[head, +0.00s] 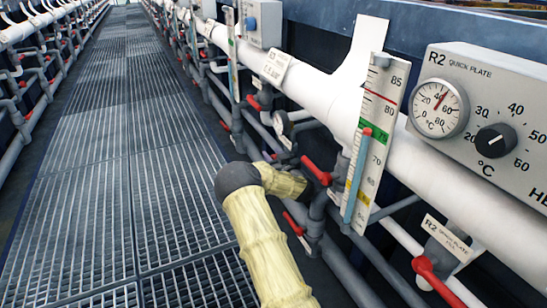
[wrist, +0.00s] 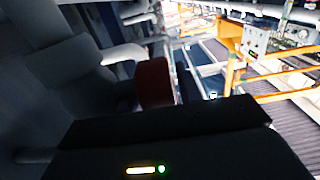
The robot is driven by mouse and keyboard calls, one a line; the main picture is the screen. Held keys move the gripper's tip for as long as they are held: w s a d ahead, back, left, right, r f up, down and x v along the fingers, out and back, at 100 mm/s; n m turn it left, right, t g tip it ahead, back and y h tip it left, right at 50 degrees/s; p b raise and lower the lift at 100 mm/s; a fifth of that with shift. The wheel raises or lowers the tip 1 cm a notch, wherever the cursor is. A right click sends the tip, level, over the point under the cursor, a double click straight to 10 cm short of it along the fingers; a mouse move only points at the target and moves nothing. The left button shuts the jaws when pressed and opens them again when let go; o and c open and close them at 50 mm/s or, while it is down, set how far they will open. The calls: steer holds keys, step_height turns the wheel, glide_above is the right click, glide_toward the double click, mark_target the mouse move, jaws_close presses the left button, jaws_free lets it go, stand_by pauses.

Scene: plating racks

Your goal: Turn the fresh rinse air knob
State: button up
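No label reading fresh rinse air is legible, so I cannot tell which handle is that knob. In the head view, my yellow-sleeved arm reaches into the pipework, and my gripper (head: 307,180) is at its end, largely hidden among dark pipes. A red valve handle (head: 317,171) is right by it; I cannot tell whether they touch. In the wrist view, my dark gripper body (wrist: 170,130) fills the bottom. A dark red piece (wrist: 153,82), perhaps that handle, stands just beyond it. The fingers cannot be made out.
A level gauge (head: 378,125) stands right of my gripper. Other red handles show below (head: 292,223) and at lower right (head: 437,281), under an R2 quick plate tag (head: 448,238). An R2 control box (head: 490,105) is at right. The grated walkway (head: 100,180) is clear.

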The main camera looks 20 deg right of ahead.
steer(key=shift+c, duration=0.2)
steer(key=c, duration=0.7)
steer(key=shift+o, duration=0.2)
steer(key=p, duration=0.2)
steer(key=shift+d+r+g+p, duration=0.15)
steer(key=shift+r+g+p, duration=0.1)
steer(key=shift+g+p, duration=0.1)
steer(key=shift+p, duration=0.95)
steer(key=shift+f+g+p, duration=0.35)
steer(key=shift+g+p, duration=0.1)
steer(key=shift+p, duration=0.2)
steer(key=o, duration=0.7)
steer(key=shift+a+f+b, duration=0.15)
steer(key=shift+a+b, duration=0.05)
steer(key=shift+b, duration=0.25)
